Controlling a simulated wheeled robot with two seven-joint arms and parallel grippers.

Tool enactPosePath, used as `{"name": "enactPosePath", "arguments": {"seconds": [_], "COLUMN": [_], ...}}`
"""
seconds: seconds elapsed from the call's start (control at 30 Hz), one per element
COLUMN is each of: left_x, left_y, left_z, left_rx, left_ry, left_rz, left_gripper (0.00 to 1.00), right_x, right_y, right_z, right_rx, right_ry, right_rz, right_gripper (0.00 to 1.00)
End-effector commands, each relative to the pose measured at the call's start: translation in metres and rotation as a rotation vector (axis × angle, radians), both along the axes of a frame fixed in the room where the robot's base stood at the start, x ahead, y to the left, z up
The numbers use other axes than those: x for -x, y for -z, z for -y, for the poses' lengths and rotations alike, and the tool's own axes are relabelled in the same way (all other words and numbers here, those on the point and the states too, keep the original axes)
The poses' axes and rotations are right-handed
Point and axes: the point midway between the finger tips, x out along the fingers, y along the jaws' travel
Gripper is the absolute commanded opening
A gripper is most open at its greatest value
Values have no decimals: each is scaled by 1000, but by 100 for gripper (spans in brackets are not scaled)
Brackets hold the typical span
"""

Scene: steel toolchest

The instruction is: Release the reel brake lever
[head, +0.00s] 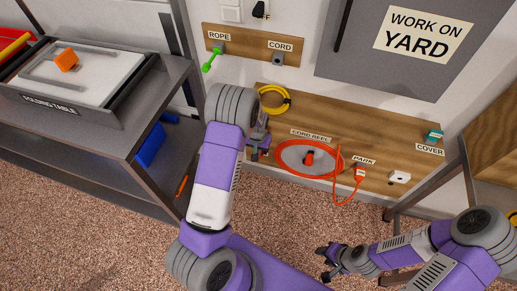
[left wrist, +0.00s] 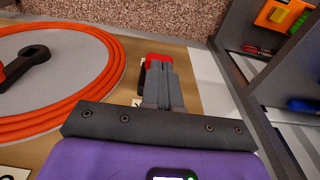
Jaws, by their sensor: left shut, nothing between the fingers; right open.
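The cord reel (head: 293,147) lies on the wooden board with orange cord wound around a grey disc. It also shows in the left wrist view (left wrist: 105,70), with a dark crank on the disc. A red-tipped part with a black side (left wrist: 158,57), likely the brake lever, shows beside the reel, just beyond my left fingertips; whether they touch it I cannot tell. My left gripper (head: 256,150) is shut and empty at the reel's left side; its fingers show in the left wrist view (left wrist: 162,85). My right gripper (head: 328,262) is open, low over the floor, away from the reel.
A yellow coiled cable (head: 273,100) lies above the reel. An orange plug (head: 360,172) sits right of it by the PARK label. The grey workbench (head: 120,135) stands at left and a metal-framed stand (head: 445,180) at right. Speckled floor is open in front.

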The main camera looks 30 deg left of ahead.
Motion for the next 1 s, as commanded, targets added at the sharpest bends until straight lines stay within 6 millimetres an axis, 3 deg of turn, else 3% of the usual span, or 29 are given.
{"name": "enactPosePath", "arguments": {"seconds": [0.57,1.0], "left_x": [7,17], "left_y": [7,29], "left_z": [2,6], "left_rx": [0,0], "left_ry": [0,1], "left_rz": [-2,-2], "left_gripper": [0,0], "right_x": [0,0], "right_y": [1,8], "right_z": [0,0], "right_rx": [0,0], "right_ry": [0,0], "right_rz": [0,0], "right_gripper": [43,43]}}
